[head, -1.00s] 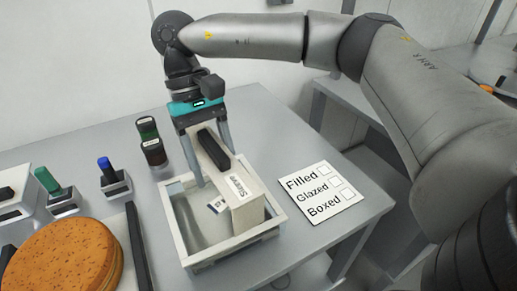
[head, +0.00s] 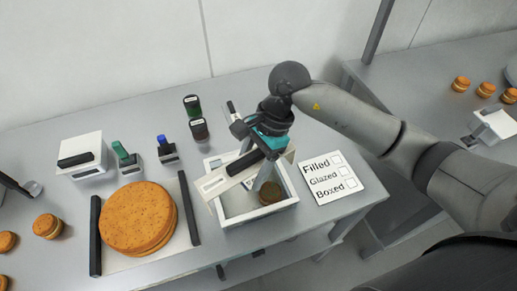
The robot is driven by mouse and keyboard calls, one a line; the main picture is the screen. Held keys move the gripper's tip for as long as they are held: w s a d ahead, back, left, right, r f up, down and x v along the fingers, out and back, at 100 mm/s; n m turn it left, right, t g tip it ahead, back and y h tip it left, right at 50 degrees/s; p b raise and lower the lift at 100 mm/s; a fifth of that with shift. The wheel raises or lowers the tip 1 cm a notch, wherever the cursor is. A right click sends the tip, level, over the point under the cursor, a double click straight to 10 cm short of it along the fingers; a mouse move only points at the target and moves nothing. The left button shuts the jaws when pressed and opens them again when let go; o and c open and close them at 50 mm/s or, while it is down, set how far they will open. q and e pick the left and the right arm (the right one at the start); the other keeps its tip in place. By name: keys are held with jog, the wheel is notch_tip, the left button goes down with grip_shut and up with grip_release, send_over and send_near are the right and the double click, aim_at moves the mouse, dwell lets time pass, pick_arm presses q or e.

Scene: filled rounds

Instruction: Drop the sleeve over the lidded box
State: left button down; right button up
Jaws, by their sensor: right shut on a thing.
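My right gripper (head: 264,157) is shut on the sleeve (head: 217,185), a pale rectangular piece with a black bar along it. It holds the sleeve slantwise above the open white tray (head: 232,222). The sleeve's left end reaches past the tray's left side. A white box (head: 88,172) with a black bar on top stands at the left back of the table. It looks like the lidded box, but I cannot tell for sure.
A dark round (head: 270,194) shows inside the tray. A card (head: 327,176) reading Filled, Glazed, Boxed lies to the right. A large orange-brown disc (head: 138,217) lies between black rails. Two dark jars (head: 199,129) and green and blue stamps (head: 165,150) stand behind.

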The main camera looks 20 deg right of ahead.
jog(key=shift+s+d+r+m+t+p, duration=0.15)
jog(key=shift+d+r+m+p, duration=0.15)
jog(key=shift+m, duration=0.25)
jog(key=shift+s+d+r+m+t+p, duration=0.1)
jog(key=shift+d+r+m+t+p, duration=0.1)
jog(key=shift+m+p, duration=0.3)
pick_arm(q)
jog(key=shift+w+r+b, duration=0.2)
jog(key=shift+r+b, duration=0.1)
jog(key=shift+r, duration=0.75)
pick_arm(e)
jog(key=shift+d+f+m, duration=0.25)
jog(key=shift+f+m, duration=0.2)
jog(key=shift+f, duration=0.45)
